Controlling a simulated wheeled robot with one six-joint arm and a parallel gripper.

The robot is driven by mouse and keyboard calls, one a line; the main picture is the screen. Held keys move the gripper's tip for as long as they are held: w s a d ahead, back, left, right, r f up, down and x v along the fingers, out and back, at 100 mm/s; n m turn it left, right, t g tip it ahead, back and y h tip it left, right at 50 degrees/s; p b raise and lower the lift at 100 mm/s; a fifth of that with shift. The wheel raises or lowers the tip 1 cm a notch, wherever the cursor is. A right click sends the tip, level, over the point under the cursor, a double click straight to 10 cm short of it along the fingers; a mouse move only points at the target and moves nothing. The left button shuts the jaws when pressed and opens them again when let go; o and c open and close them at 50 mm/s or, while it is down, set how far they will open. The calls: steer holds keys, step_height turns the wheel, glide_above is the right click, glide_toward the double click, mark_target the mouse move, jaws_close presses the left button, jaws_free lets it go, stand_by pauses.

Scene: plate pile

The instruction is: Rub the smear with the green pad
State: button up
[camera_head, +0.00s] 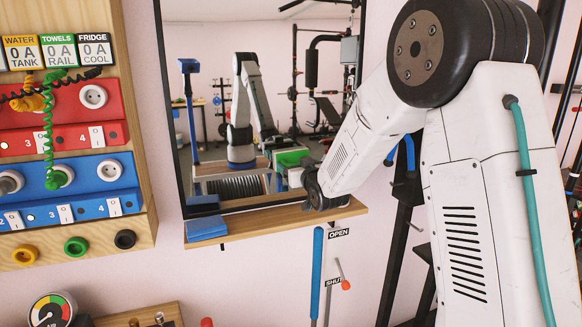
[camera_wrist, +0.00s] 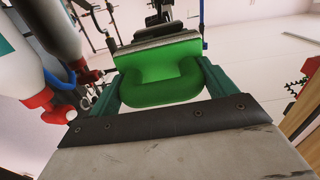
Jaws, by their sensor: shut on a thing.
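My gripper (camera_wrist: 163,82) is shut on the green pad (camera_wrist: 155,92), with a teal finger on each side of its rounded handle. The pad's greyish far edge faces away from me in the wrist view. In the head view my gripper (camera_head: 291,178) is at the lower right of the mirror (camera_head: 215,110), just above the wooden shelf (camera_head: 270,225). Green shows there too, but I cannot tell pad from reflection, nor whether the pad touches the glass. I cannot make out the smear; my arm covers part of the mirror's right side.
A blue pad (camera_head: 206,228) lies on the shelf's left end. A panel of sockets and switches (camera_head: 65,130) with a curly green cord hangs at left. A gauge (camera_head: 52,310) is at lower left.

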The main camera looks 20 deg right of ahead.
steer(key=shift+d, duration=0.4)
steer(key=shift+s+a, duration=0.15)
steer(key=shift+a, duration=3.95)
steer(key=shift+s, duration=2.85)
steer(key=shift+s, duration=0.15)
steer(key=shift+s, duration=1.35)
